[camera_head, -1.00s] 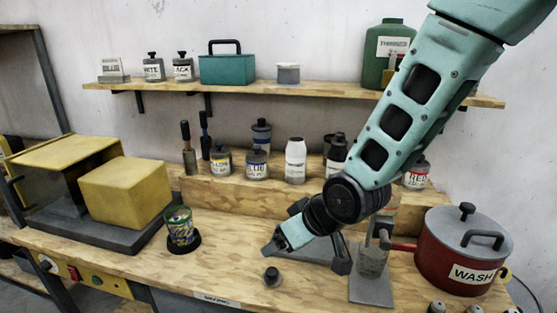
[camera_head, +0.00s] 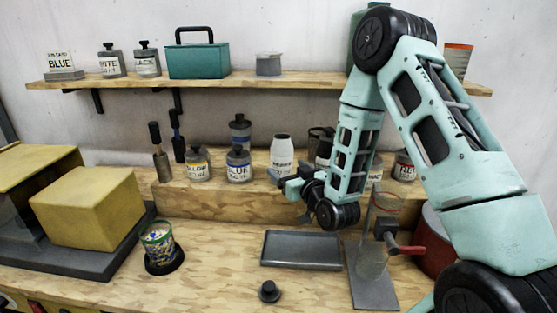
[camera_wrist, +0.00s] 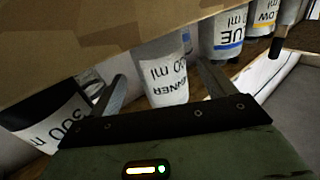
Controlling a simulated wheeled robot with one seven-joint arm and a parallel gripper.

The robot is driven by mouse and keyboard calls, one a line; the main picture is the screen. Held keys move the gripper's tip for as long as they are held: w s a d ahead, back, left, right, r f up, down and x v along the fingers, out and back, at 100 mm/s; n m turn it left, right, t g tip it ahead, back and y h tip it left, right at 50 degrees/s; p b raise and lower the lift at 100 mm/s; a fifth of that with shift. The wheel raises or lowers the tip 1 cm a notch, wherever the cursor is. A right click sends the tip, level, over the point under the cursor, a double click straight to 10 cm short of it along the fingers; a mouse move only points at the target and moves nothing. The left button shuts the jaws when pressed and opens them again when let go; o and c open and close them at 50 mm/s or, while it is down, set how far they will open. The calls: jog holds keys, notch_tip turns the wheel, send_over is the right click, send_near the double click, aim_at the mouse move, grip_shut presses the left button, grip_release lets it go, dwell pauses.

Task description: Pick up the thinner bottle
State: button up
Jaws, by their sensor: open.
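The thinner bottle (camera_head: 282,157) is white with a dark-printed label and stands upright on the raised wooden step, in the middle of a row of bottles. In the wrist view the bottle (camera_wrist: 163,72) shows upside down, with part of its label legible and one finger on each side of it in the picture. My gripper (camera_head: 281,181) is open, just in front and to the right of the bottle's lower part. The two fingers (camera_wrist: 163,82) look apart from the bottle, though I cannot tell how deep it sits between them. The bottle's neck is out of the wrist view.
A blue-label bottle (camera_head: 238,164) stands left of the thinner bottle. A dark bottle (camera_head: 323,150) stands close on its right, partly behind my arm. A grey tray (camera_head: 301,250) lies on the bench below. A metal stand (camera_head: 372,285) is to the right. The shelf (camera_head: 300,84) runs above.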

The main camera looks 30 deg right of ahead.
aim_at(281, 162)
jog(key=w+p, duration=0.1)
jog(key=w, duration=0.2)
jog(key=w+p, duration=0.1)
jog(key=shift+w+r+p, duration=0.25)
jog(key=shift+p, duration=0.1)
jog(key=shift+w+f, duration=0.15)
jog(key=shift+w, duration=0.5)
jog(key=c, duration=1.4)
jog(key=shift+o, duration=0.2)
